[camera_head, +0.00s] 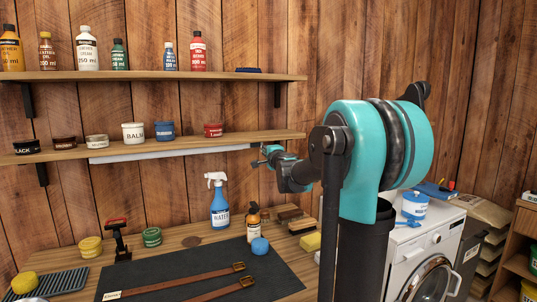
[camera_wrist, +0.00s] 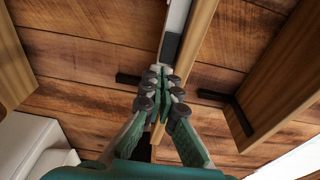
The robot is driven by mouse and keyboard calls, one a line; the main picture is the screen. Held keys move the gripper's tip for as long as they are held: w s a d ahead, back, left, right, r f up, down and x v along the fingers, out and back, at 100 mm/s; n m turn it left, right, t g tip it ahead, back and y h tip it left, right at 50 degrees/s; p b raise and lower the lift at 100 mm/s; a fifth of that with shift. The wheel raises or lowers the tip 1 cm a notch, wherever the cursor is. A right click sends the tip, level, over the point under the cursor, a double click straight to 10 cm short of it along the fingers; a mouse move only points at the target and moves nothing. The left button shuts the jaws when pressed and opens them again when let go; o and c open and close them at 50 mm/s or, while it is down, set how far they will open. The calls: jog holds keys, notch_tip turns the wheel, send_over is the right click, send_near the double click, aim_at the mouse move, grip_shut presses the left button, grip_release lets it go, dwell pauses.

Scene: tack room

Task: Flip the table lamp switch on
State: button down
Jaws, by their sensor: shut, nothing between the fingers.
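No free-standing table lamp shows clearly in either view. A long white strip, which looks like a lamp bar, (camera_head: 170,152) runs under the lower shelf (camera_head: 260,136). In the wrist view the white strip (camera_wrist: 178,18) ends in a dark grey block (camera_wrist: 171,47); I cannot tell whether this is the switch. My gripper (camera_head: 262,161) is at the right end of the strip, just below the shelf. In the wrist view my gripper (camera_wrist: 158,72) has its fingertips together and empty, close to the grey block. I cannot tell whether they touch it.
The lower shelf holds several tins, including a white balm tin (camera_head: 133,132). Bottles stand on the upper shelf (camera_head: 150,75). A washing machine (camera_head: 425,250) is at the right.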

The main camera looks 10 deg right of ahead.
aim_at(256, 145)
jog(key=shift+w+a, duration=0.2)
jog(key=shift+w, duration=1.45)
